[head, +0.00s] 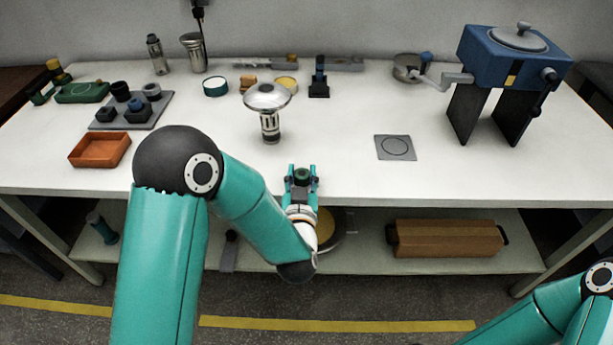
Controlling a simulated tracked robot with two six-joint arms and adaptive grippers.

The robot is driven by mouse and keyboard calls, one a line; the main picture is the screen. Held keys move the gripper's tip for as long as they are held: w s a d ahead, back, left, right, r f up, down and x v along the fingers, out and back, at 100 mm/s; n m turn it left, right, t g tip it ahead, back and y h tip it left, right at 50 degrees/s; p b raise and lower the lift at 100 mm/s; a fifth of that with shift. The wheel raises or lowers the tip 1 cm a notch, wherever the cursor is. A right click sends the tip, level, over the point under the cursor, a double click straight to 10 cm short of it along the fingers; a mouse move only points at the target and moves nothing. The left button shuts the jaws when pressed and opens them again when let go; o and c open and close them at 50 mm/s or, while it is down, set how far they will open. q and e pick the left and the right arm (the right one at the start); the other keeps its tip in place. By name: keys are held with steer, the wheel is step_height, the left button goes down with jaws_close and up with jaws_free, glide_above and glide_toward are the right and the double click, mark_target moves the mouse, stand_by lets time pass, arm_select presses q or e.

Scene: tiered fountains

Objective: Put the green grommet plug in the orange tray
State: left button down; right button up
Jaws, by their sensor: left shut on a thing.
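The green grommet plug (302,173) is a small dark green round piece between the fingers of my left gripper (301,178). The gripper is shut on it at the front edge of the white table, near the middle. The fingers hide part of the plug. The orange tray (92,163) lies on the table at the left front, apart from the gripper, and looks empty. My left arm comes up between the tray and the gripper. My right gripper is out of view; only part of the right arm shows at the bottom right.
A silver mushroom-shaped piece (269,128) stands behind my left gripper. A grey holder with dark cups (155,112) sits behind the tray. A grey square plate (411,148) and a blue machine (490,62) are at right. The front middle right is clear.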

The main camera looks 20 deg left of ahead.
arm_select(q)
steer(key=c, duration=0.7)
jaws_free()
